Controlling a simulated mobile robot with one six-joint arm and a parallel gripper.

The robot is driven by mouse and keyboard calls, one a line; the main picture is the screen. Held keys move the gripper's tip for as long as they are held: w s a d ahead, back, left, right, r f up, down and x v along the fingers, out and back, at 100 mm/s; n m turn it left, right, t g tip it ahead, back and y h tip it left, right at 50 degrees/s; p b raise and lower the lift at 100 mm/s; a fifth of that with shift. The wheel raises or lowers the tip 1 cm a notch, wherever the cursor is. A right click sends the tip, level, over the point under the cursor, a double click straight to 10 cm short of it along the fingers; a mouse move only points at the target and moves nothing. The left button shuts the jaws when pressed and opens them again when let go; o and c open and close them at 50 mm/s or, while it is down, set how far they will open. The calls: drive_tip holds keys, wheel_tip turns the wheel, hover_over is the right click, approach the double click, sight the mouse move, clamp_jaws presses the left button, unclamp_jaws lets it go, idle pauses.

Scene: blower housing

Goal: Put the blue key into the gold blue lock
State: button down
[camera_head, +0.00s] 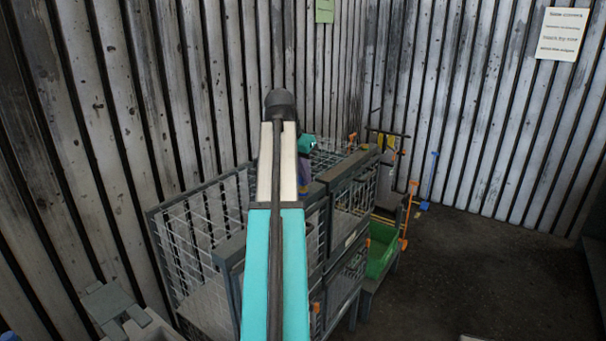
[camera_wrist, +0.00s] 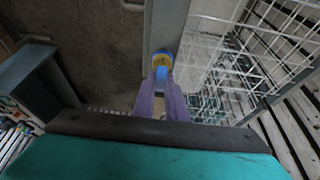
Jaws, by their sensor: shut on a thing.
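My gripper (camera_wrist: 160,90) shows in the wrist view with two purple fingers. They are shut on the blue key (camera_wrist: 161,74), of which a small part shows between the fingertips. Directly beyond the key is the gold lock (camera_wrist: 163,59) with a blue rim, on the grey frame of a mesh cage. The key's tip overlaps the lock in this view; I cannot tell whether it is inside or just in front.
Mesh cages with grey frames (camera_head: 340,185) stand against the corrugated wall. A green bin (camera_head: 381,250) sits to their right. Rods with orange ends (camera_head: 408,215) and a blue rod (camera_head: 429,178) stand behind it. The dark floor (camera_head: 480,265) at right is clear.

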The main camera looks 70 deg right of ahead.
drive_tip(key=shift+f, duration=0.15)
idle(0.5)
drive_tip(key=c, duration=1.7)
unclamp_jaws()
drive_tip(key=v, duration=1.2)
drive_tip(key=shift+s, duration=0.1)
